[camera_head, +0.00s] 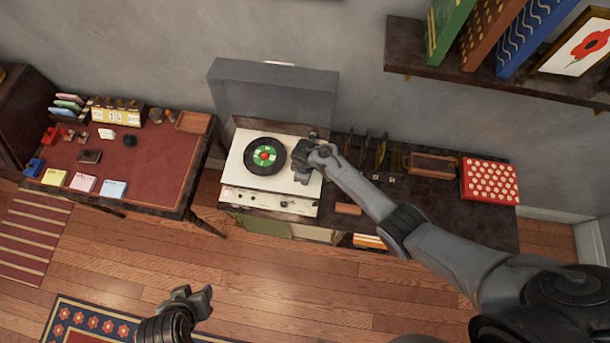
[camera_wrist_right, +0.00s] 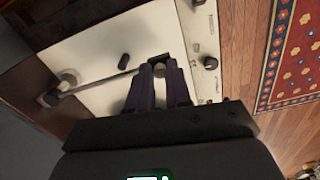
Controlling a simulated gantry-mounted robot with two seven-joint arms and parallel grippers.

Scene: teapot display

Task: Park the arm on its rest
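The record player (camera_head: 236,185) stands on the dark cabinet with a black record with a green label (camera_head: 265,156) on it. My right gripper (camera_head: 302,169) is low over the deck, right of the record. In the right wrist view, the thin tonearm (camera_wrist_right: 95,84) runs from its pivot at the back to my right gripper's fingers (camera_wrist_right: 160,72), which are close together around its front end. Whether they grip it is unclear. A small dark post (camera_wrist_right: 123,60), perhaps the rest, is beside the tonearm, apart from it. My left gripper (camera_head: 192,297) is open and empty above the floor.
The raised grey lid (camera_head: 275,95) is behind the deck. Upright records (camera_head: 380,153), a wooden box (camera_head: 432,164) and a red dotted box (camera_head: 490,181) are on the right. A red-topped desk (camera_head: 150,160) stands left. A shelf (camera_head: 500,80) hangs above right.

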